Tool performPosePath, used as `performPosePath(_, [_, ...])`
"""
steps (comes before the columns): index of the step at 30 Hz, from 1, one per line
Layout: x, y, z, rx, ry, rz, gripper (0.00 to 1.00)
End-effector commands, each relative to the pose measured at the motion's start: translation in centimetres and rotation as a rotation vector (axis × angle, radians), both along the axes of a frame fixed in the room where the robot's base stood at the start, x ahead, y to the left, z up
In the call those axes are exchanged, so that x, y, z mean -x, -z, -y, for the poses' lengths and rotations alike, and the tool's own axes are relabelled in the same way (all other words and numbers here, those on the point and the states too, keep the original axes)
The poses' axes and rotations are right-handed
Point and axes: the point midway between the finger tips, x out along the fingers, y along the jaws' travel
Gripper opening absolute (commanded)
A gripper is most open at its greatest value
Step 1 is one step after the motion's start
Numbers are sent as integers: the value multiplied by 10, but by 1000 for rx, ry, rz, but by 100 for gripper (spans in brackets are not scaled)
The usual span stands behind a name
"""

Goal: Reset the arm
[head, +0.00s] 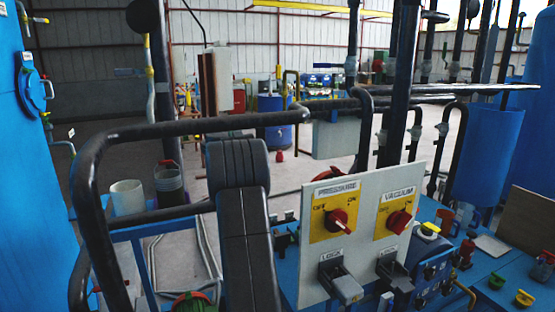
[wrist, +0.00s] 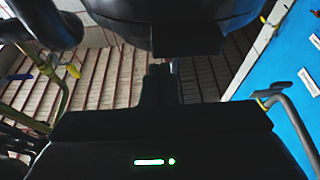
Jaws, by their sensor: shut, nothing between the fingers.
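My gripper (wrist: 160,82) shows in the wrist view as two dark fingers side by side above a black housing with a green light. It is shut, with nothing held. A large dark rounded body hangs just above the fingertips; I cannot tell whether they touch it. In the head view, a black segmented form that looks like my arm rises left of centre, and I cannot make out the gripper there.
A white panel (head: 339,250) carries a red PRESSURE knob (head: 337,220) and a red VACUUM knob (head: 398,221). Black pipe railing (head: 190,127) crosses the left. Blue tanks (head: 493,155) stand at the right. Buckets (head: 168,185) stand at left. Open floor lies behind.

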Motion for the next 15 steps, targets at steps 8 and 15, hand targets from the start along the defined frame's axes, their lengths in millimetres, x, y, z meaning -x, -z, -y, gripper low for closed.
performPosePath(8, [-32, -35, -19, 23, 11, -73, 0])
performPosePath(15, [-56, -59, -33, 41, 21, -131, 0])
